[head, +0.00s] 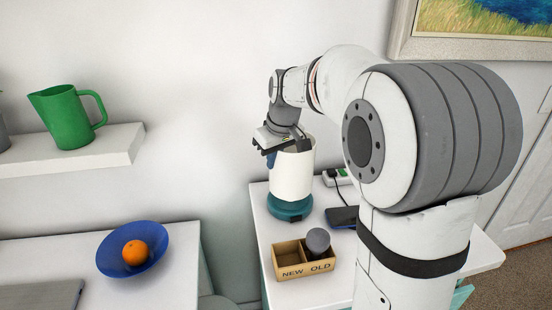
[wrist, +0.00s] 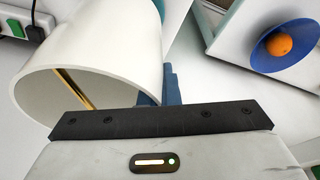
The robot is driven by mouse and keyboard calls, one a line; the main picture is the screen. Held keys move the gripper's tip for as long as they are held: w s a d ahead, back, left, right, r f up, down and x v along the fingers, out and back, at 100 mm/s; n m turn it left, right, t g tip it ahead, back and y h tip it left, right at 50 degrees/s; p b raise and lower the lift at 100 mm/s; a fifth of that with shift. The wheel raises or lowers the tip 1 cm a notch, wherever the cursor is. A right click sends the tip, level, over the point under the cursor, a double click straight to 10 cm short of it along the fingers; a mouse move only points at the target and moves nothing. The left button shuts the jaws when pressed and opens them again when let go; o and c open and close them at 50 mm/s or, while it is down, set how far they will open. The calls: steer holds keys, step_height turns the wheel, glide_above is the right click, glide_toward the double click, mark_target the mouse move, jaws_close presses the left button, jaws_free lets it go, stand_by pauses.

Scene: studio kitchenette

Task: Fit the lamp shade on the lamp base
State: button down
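The lamp shade (head: 292,174) is a white open cylinder. It stands upright over the teal lamp base (head: 290,208) on the small white table; whether it is fully seated I cannot tell. In the wrist view I look into the open top of the shade (wrist: 110,55), where a gold rod shows inside. A bit of the teal base (wrist: 158,8) shows past its far end. My gripper (head: 270,158) is at the shade's upper rim, on its left side. Its blue fingers (wrist: 163,92) appear shut on the shade wall, partly hidden by the rim.
A wooden NEW/OLD box (head: 289,265) with a grey bulb (head: 318,240) stands in front of the lamp. A phone (head: 343,217) and power strip (head: 338,177) lie to the right. A blue bowl (head: 160,245) with an orange (head: 135,252) sits on the left counter.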

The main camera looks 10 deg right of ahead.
mark_target(274, 172)
steer(key=shift+f, duration=0.2)
steer(key=shift+f+b, duration=0.95)
steer(key=shift+f, duration=0.25)
stand_by(0.4)
steer(key=shift+f+b, duration=0.65)
steer(key=shift+f, duration=0.1)
stand_by(0.5)
steer(key=c, duration=1.6)
jaws_free()
steer(key=shift+r, duration=0.1)
steer(key=v, duration=0.7)
steer(key=shift+s+d+r, duration=0.1)
steer(key=shift+s+r, duration=0.05)
steer(key=shift+r, duration=0.15)
